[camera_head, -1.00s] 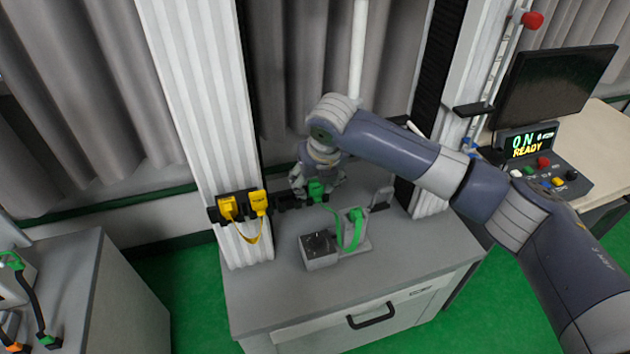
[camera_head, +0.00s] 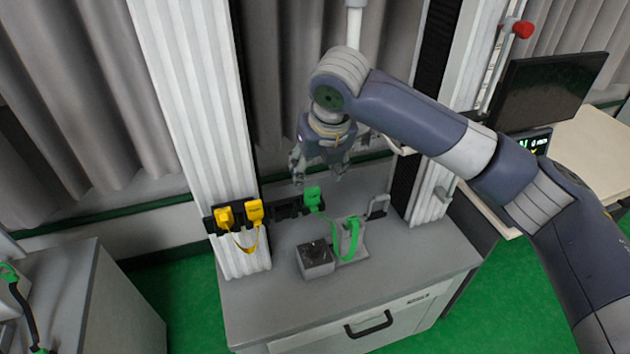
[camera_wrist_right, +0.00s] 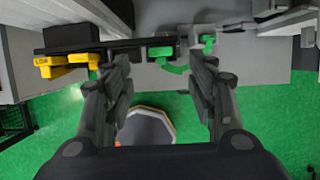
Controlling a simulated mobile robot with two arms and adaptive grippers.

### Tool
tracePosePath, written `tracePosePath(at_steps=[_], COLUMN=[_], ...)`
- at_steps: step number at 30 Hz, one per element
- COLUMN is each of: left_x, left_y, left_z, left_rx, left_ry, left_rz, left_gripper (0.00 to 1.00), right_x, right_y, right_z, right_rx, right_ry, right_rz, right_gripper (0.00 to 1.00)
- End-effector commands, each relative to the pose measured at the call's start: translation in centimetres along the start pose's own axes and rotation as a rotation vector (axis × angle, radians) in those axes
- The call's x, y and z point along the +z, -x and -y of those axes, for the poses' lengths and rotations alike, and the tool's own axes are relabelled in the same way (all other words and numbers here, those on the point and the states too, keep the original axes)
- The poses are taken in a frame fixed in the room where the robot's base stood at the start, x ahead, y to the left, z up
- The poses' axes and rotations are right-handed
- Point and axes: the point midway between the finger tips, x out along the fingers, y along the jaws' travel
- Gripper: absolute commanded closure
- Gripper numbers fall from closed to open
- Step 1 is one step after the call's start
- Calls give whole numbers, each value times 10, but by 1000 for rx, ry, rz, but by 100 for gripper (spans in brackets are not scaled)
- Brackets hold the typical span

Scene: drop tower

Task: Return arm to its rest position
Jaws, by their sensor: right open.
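My right gripper (camera_head: 318,178) is open and empty. It hangs above the back of the grey cabinet (camera_head: 262,308), just above a green plug (camera_head: 312,197) that sits in the black socket rail (camera_head: 284,209). In the right wrist view the two fingers of my right gripper (camera_wrist_right: 160,95) are spread wide with nothing between them. The green plug (camera_wrist_right: 160,52) shows beyond the fingers there, apart from them. A green strap (camera_head: 350,240) hangs by the plug. My left gripper is not in view.
Yellow plugs (camera_head: 240,212) with a yellow strap are on the rail's left end, by a white column (camera_head: 190,110). A small dark-topped box (camera_head: 315,258) stands on the cabinet. A monitor (camera_head: 548,90) and a control box (camera_head: 535,143) are at right. Green floor lies around.

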Motion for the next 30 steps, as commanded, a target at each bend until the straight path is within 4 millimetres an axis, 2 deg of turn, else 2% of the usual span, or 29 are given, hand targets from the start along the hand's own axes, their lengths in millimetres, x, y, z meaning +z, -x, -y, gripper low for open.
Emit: tracePosePath(at_steps=[3, 8, 11, 14, 18, 22, 26, 30], left_x=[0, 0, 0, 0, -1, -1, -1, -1], left_y=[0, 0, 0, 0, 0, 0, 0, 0], left_z=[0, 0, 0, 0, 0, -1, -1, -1], left_rx=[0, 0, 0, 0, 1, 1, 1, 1], left_ry=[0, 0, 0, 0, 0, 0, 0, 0], left_rz=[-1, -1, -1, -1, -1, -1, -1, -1], left_gripper=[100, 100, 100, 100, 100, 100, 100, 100], right_x=[0, -1, -8, -25, -57, -86, -114, -147], right_y=[10, 11, 2, -16, -45, -65, -81, -97], right_z=[0, 0, -7, -21, -45, -60, -66, -62], right_rx=[-1, 2, 23, 70, 163, 239, 297, 331], right_ry=[0, -5, -46, -153, -406, -684, -987, -1337], right_rz=[1, 0, -5, -13, -34, -64, -102, -150], right_gripper=[48, 48, 48, 48, 48, 48, 48, 48])
